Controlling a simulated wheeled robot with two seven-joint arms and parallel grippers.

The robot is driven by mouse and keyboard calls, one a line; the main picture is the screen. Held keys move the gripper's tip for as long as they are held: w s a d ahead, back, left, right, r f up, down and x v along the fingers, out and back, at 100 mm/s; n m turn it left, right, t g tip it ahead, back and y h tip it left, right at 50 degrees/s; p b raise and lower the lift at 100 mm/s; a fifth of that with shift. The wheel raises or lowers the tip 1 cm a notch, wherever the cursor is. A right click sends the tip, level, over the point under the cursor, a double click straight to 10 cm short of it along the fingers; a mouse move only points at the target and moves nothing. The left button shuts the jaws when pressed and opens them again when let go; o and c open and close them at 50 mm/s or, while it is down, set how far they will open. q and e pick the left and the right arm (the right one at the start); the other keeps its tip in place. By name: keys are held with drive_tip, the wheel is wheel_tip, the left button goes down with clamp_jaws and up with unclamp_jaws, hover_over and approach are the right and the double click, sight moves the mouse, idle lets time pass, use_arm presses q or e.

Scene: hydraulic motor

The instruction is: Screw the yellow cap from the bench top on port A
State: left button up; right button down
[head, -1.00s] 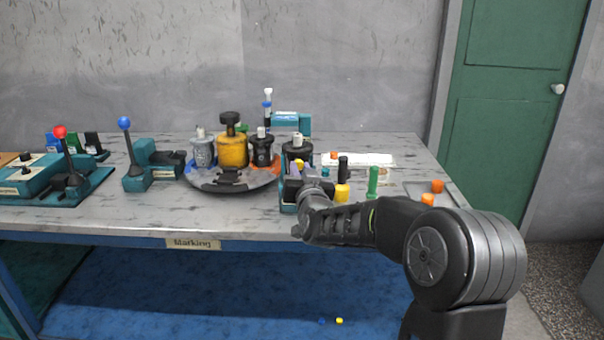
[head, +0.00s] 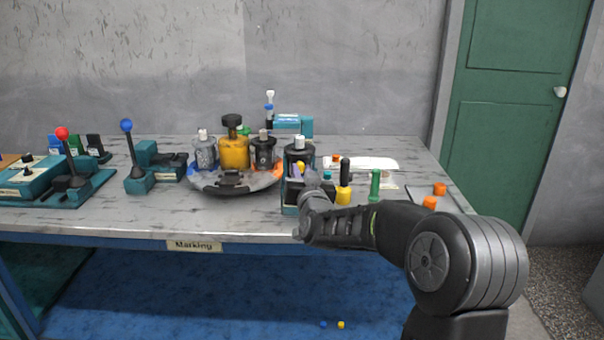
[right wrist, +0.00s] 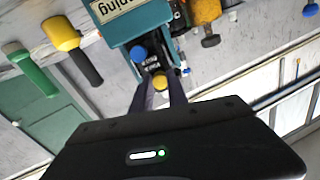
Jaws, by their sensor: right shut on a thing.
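My right gripper (right wrist: 160,84) is shut on the yellow cap (right wrist: 160,81), which shows between its two fingers in the right wrist view. The cap is at the dark motor block (right wrist: 153,62), which carries white lettering. I cannot tell if the cap is seated on port A, and the lettering is too small to read surely. A blue cap (right wrist: 138,53) sits beside it on the same block. My left gripper is not in view.
Left of the fixture stands a round turntable (head: 232,187) with several bottles. Right of it stand a yellow-and-black tool (head: 343,196), a green tool (head: 375,184) and orange caps (head: 439,188). The bench front (head: 140,222) is clear. Small blue and yellow pieces (head: 341,324) lie below the bench.

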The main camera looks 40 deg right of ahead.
idle(0.5)
drive_tip(key=shift+w+d+b, duration=0.2)
drive_tip(key=shift+w+b, duration=0.1)
drive_tip(key=shift+b, duration=0.15)
idle(0.5)
drive_tip(key=c, duration=1.5)
unclamp_jaws()
drive_tip(key=shift+s+a, duration=0.1)
drive_tip(key=shift+s, duration=0.05)
drive_tip(key=shift+s+r, duration=0.1)
drive_tip(key=shift+s, duration=0.05)
